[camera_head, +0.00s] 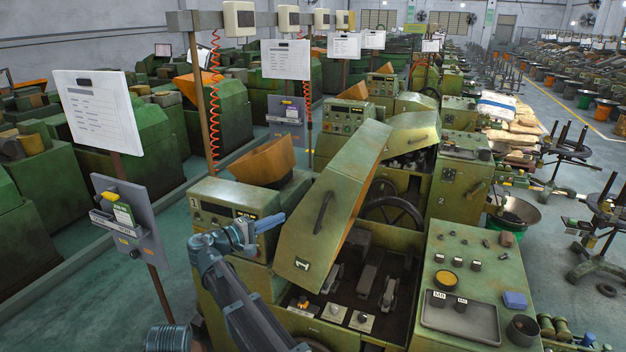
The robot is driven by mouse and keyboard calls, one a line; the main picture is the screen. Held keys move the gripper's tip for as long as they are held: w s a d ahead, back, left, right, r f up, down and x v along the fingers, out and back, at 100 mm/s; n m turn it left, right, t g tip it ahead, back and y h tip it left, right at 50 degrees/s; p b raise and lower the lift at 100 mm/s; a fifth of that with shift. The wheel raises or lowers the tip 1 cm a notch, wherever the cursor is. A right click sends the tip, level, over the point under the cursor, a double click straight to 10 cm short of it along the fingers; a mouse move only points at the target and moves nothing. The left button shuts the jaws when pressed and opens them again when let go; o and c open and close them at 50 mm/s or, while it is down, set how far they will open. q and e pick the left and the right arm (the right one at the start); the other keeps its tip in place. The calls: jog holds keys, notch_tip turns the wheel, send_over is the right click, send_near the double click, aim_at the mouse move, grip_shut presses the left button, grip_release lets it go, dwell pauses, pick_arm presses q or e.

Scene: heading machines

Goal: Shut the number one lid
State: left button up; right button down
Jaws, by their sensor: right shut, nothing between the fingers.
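The number one lid (340,185) is a worn olive-green cover with a dark handle (323,212) and a small plate marked 1. It stands raised and tilted over the open machine bay (372,290), where dark mechanism parts show. My right gripper (277,221) is shut and empty, left of the lid and in front of the control box marked 1 (215,232). It looks apart from the lid, though depth is hard to judge. My right arm comes up from the bottom edge. My left gripper is not in view.
A control desk (460,255) with buttons and a tray stands right of the bay. A spoked handwheel (393,214) is behind the lid. An orange hopper (264,160) and a sign post (125,215) stand at left. Machine number two (460,185) is behind.

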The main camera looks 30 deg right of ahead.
notch_tip(320, 180, up, 3)
jog(key=w, duration=0.1)
send_near(324, 193)
jog(key=shift+h, duration=0.4)
jog(key=w+d, duration=0.2)
jog(key=w, duration=0.1)
jog(key=shift+w+d+f, duration=0.2)
jog(key=shift+d+f, duration=0.05)
jog(key=shift+d, duration=0.15)
jog(key=shift+s+d, duration=0.3)
jog(key=shift+s, duration=0.3)
jog(key=shift+s+d, duration=0.25)
jog(key=shift+s, duration=0.35)
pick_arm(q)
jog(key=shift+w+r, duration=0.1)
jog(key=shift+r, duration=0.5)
pick_arm(e)
jog(key=shift+s+d, duration=0.3)
jog(key=shift+s, duration=0.3)
